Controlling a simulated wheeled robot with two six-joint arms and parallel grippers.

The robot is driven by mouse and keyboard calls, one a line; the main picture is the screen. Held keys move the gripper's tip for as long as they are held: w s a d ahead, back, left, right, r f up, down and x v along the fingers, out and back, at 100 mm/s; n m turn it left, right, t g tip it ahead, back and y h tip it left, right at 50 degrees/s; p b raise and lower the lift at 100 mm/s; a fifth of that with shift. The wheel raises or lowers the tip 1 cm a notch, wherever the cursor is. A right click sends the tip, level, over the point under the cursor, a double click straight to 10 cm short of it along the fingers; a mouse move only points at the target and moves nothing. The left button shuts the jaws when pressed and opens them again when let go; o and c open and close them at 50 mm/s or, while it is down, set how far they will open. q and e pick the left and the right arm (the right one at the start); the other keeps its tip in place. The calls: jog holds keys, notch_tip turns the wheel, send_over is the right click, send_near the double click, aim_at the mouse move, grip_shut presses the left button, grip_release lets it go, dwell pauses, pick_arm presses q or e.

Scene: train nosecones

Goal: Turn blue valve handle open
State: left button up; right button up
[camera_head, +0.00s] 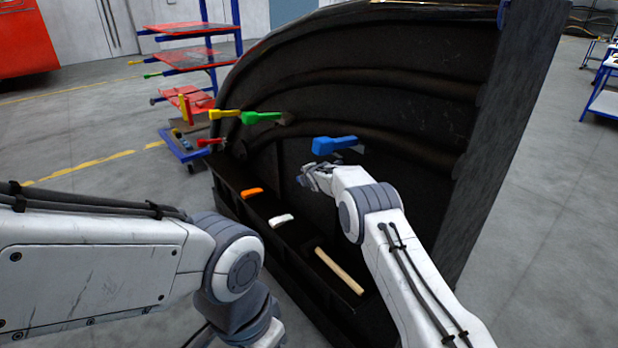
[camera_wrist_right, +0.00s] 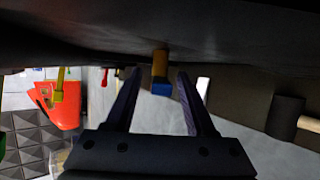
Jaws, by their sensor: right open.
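The blue valve handle (camera_head: 333,145) sticks out from the inner wall of the dark nosecone shell (camera_head: 400,100). My right gripper (camera_head: 306,178) is just below and left of it, its jaws open. In the right wrist view, a blue block with a yellowish stem, apparently the handle (camera_wrist_right: 161,88), shows between the two spread dark fingers of my right gripper (camera_wrist_right: 160,74). A gap shows on both sides, and I cannot tell how deep between the fingers it sits. My left arm comes in from the left, but its gripper is out of the frame.
Green (camera_head: 261,117), yellow (camera_head: 224,114) and red (camera_head: 209,141) handles stand at the shell's left edge. Orange (camera_head: 252,192) and white (camera_head: 282,220) pieces and a wooden bar (camera_head: 339,271) lie along the lower ledge. A blue rack (camera_head: 212,80) stands behind left.

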jog(key=b+v, duration=1)
jog(key=shift+s+r, duration=0.15)
